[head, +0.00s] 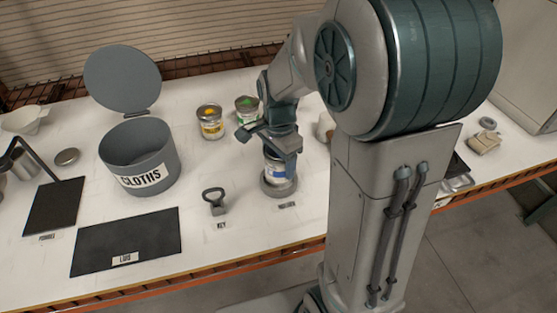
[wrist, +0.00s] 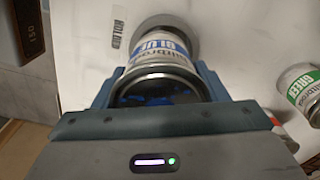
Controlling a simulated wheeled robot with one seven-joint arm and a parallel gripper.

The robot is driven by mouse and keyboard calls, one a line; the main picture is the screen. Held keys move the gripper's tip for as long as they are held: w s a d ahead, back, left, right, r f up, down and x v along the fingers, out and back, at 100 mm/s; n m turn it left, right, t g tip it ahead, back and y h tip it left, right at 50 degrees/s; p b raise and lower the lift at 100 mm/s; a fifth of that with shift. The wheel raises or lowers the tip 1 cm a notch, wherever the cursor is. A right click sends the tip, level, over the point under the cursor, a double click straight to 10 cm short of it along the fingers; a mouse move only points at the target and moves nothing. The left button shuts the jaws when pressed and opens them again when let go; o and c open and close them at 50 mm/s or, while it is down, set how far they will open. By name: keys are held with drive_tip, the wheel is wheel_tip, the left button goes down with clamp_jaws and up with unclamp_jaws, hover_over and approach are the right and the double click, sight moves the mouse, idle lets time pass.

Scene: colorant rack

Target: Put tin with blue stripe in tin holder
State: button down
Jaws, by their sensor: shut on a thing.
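The tin with the blue stripe (head: 276,170) is upright in my gripper (head: 278,148). In the wrist view the tin's label reads BLUE (wrist: 160,47), and its open top shows dark blue inside. My gripper (wrist: 158,88) is shut around the tin's upper part, one finger on each side. The tin holder (head: 267,190) is a round grey ring on the table, directly below the tin; it also shows in the wrist view (wrist: 181,28). The tin's lower end overlaps the ring, and I cannot tell whether it rests inside or just above it.
A yellow tin (head: 210,125) and a green tin (head: 246,103) stand behind my gripper. A key tool (head: 214,203) lies left of the holder. A grey cloths bin (head: 140,155) and a dark lids mat (head: 125,240) are farther left. The white table's front edge is close.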

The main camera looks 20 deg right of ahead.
drive_tip(key=shift+w+f, duration=0.2)
drive_tip(key=shift+w, duration=0.15)
drive_tip(key=shift+f+p, duration=0.35)
drive_tip(key=shift+f, duration=1.65)
drive_tip(key=shift+f, duration=0.2)
drive_tip(key=shift+c, duration=1.3)
unclamp_jaws()
drive_tip(key=shift+r, duration=0.1)
